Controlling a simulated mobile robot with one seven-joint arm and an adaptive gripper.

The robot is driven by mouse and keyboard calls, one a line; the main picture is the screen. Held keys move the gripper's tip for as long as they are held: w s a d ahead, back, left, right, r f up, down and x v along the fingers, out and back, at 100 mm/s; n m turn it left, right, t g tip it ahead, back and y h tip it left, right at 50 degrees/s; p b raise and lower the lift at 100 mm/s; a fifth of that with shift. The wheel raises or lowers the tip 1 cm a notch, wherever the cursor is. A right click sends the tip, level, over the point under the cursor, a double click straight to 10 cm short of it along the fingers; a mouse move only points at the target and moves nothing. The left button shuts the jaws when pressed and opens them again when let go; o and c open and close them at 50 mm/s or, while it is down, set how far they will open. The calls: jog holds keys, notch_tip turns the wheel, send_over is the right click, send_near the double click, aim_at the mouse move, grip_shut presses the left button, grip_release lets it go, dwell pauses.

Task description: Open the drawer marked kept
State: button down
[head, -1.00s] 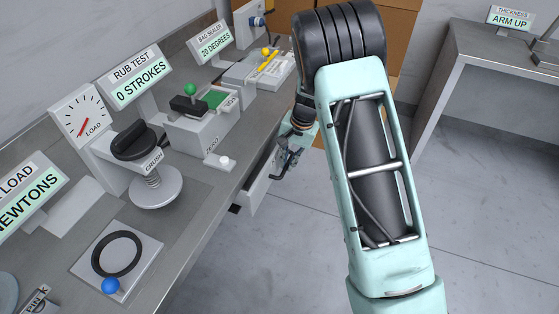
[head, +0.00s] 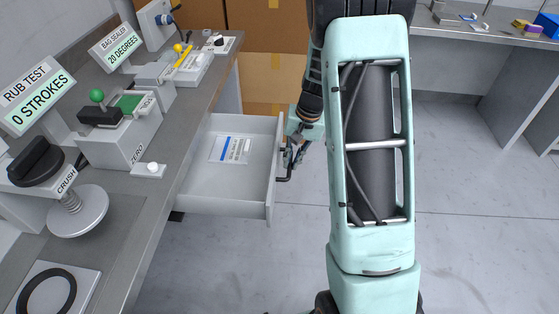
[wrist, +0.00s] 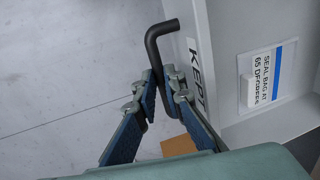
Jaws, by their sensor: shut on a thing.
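The drawer marked KEPT (head: 230,198) stands pulled well out from under the left bench in the head view. A paper card (head: 232,149) with a blue band lies inside it. My gripper (head: 291,160) is at the drawer front. In the wrist view my gripper (wrist: 162,95) is shut on the black bar handle (wrist: 153,50), whose bent end sticks out past the fingertips.
The bench (head: 150,215) carries a crush press (head: 78,208), a rub tester (head: 120,135) and a bag sealer (head: 180,68). Cardboard boxes (head: 275,75) stand behind the drawer. Another bench (head: 480,45) is at the back right. The floor between is clear.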

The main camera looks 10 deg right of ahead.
jog(key=shift+d, duration=0.3)
jog(key=c, duration=2)
grip_release()
jog(key=r, duration=0.4)
jog(key=d+r, duration=0.1)
jog(key=r, duration=0.3)
jog(key=s+d+r, duration=0.1)
jog(key=r, duration=0.2)
jog(key=shift+d+r, duration=0.1)
jog(key=shift+r, duration=0.3)
